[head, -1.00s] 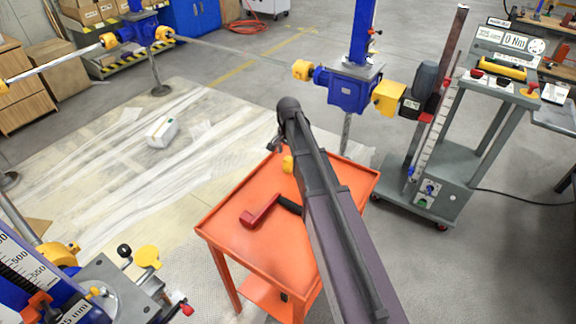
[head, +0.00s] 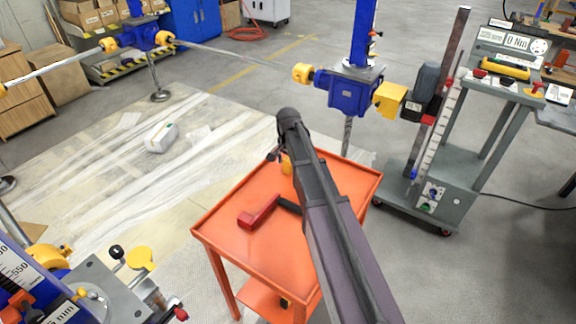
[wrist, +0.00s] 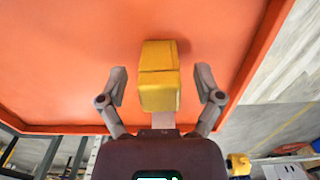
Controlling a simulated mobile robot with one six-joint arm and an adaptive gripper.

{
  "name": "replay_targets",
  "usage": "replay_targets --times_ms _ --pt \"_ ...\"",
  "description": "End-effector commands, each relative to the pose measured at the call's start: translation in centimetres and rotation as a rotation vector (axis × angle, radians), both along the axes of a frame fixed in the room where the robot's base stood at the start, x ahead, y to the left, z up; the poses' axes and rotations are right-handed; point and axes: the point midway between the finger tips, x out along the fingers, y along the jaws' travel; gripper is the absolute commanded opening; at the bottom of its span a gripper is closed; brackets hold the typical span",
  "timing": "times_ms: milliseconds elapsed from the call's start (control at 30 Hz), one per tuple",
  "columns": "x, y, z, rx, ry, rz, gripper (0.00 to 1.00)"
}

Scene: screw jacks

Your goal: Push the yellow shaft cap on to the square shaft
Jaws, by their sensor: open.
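The yellow shaft cap (wrist: 158,92), a boxy block, lies on the orange cart top in the wrist view, between the two open fingers of my gripper (wrist: 161,84). Gaps show on both sides of it, so the fingers do not touch it. In the head view a small part of the yellow cap (head: 287,165) shows beside my gripper (head: 273,154), mostly hidden by my arm. I cannot make out a bare square shaft in either view.
The orange cart (head: 225,222) has a raised rim and carries a red-and-black crank handle (head: 262,212). A blue screw jack (head: 352,92) with yellow covers stands behind it. A grey test stand (head: 445,185) is at right. Another jack fills the lower left corner.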

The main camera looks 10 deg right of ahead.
Motion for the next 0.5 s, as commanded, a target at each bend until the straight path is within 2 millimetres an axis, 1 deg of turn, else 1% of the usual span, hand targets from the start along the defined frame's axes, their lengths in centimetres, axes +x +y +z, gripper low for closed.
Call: replay_targets --times_ms 300,367,400,467,500 --pt "0.0 0.0 0.0 0.0 0.0 0.0 0.84" --pt "0.0 0.01 0.0 0.0 0.0 0.0 0.66" --pt "0.0 0.01 0.0 0.0 0.0 0.0 0.55" --pt "-0.01 0.01 0.0 0.0 0.0 0.0 0.37" --pt "-0.01 0.01 0.0 0.0 0.0 0.0 0.25"
